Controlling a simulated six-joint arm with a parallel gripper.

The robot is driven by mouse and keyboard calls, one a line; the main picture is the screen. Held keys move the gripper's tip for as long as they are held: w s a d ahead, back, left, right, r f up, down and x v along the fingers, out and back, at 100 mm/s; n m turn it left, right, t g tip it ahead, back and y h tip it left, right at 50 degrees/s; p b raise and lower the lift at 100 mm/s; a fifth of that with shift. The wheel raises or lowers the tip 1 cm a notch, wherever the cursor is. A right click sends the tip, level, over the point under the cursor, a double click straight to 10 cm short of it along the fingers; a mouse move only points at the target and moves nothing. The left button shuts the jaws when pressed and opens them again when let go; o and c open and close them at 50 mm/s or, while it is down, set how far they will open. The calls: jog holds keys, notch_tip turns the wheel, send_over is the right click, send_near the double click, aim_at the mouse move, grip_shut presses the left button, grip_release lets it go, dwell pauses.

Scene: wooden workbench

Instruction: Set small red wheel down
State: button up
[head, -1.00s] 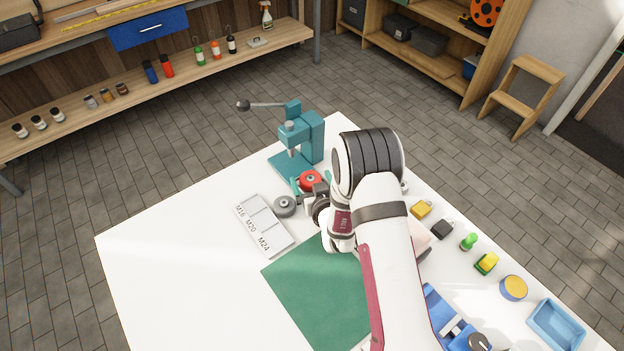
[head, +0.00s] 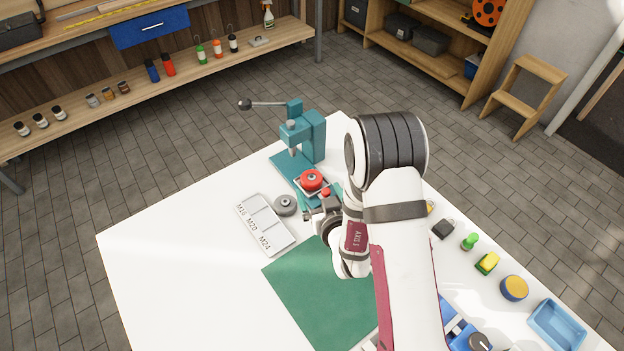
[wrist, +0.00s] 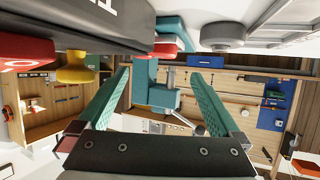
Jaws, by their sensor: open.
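The small red wheel (head: 312,179) sits on a light square tray (head: 328,185) on the foot of the teal press (head: 305,140) in the head view. My gripper (head: 320,201) is just in front of the tray, its teal fingers spread apart and empty, clear of the wheel. In the wrist view, my gripper (wrist: 160,75) shows its fingers apart with nothing between them. That view looks inverted, and a red piece, probably the wheel (wrist: 166,48), shows beyond the fingers near its top.
A grey wheel (head: 285,205) lies left of my gripper, beside a labelled tray (head: 264,224) marked M16, M20, M24. A green mat (head: 320,295) lies in front. Padlocks and small items line the right edge. The table's left side is clear.

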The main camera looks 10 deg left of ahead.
aim_at(312, 176)
jog(key=shift+w+a+r+m+g, duration=0.25)
jog(key=shift+w+a+g, duration=0.2)
jog(key=shift+w+a, duration=0.2)
jog(key=shift+w+a+r+m+g, duration=0.1)
jog(key=shift+w+a+m+g, duration=0.15)
jog(key=shift+w+a+g, duration=0.3)
notch_tip(312, 176, up, 12)
jog(key=s+m+g+h, duration=0.1)
jog(key=m+g+h, duration=0.2)
jog(key=g+h, duration=0.25)
jog(key=x, duration=1)
jog(key=s+a+x, duration=0.1)
jog(key=x, duration=0.4)
jog(key=shift+w+f, duration=0.25)
jog(key=shift+f, duration=0.35)
jog(key=shift+r, duration=0.1)
jog(key=c, duration=1.6)
